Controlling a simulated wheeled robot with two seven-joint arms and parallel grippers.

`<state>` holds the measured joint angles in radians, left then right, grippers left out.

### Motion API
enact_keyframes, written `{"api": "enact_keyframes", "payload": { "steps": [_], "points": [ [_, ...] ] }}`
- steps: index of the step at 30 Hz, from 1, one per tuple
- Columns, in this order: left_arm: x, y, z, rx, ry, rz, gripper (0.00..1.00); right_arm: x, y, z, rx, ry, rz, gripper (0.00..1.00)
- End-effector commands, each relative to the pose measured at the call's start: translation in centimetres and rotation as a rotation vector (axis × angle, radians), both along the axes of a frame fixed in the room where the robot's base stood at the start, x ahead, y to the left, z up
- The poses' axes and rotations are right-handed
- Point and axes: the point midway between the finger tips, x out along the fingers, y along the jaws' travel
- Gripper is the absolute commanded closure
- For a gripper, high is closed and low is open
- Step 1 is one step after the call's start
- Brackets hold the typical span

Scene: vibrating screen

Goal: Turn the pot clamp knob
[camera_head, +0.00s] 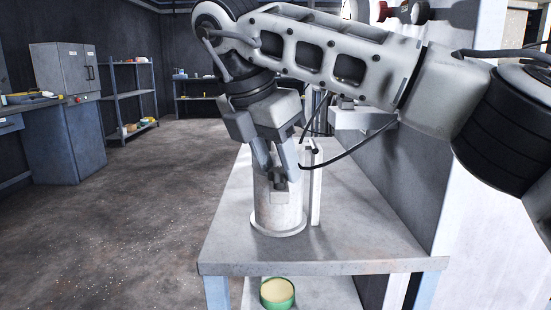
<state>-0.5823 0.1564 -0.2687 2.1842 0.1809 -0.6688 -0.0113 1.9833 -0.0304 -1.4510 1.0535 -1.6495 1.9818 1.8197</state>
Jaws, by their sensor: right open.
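My right gripper (274,172) is open and points down over the top of a pale grey cylindrical device (277,210) on a table. The device has a round base and an upright post (315,190) at its right side. A small dark and grey piece, perhaps the clamp knob (279,183), shows just at the fingertips. I cannot tell whether the fingers touch it. My right arm and gripper hide the upper part of the device. My left gripper is not in view.
The grey table (231,240) has free room around the device. A green round container (277,292) sits on the shelf below. A wall panel (420,180) stands close on the right. Open floor (130,215) lies to the left, with a cabinet (65,68) and shelves (133,92) behind.

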Motion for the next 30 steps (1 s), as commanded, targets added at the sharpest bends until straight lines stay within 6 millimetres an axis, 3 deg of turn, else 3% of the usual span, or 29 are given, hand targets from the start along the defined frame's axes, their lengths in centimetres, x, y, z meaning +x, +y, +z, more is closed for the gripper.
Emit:
{"api": "enact_keyframes", "payload": {
  "steps": [5,8,15,21,30],
  "points": [
    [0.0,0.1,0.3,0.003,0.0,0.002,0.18,-0.4,0.4,1.4,0.0,-0.002,0.002,0.59],
    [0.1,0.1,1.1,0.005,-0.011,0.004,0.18,-0.8,0.9,3.3,0.0,-0.004,0.0,0.59],
    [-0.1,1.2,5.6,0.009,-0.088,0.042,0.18,-2.4,2.5,9.1,-0.002,-0.007,-0.001,0.59],
    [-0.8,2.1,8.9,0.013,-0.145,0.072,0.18,-3.5,3.6,12.8,-0.002,-0.004,-0.001,0.59],
    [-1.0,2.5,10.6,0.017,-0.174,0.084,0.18,-4.2,4.4,14.8,-0.001,-0.001,0.0,0.59]
  ]
}}
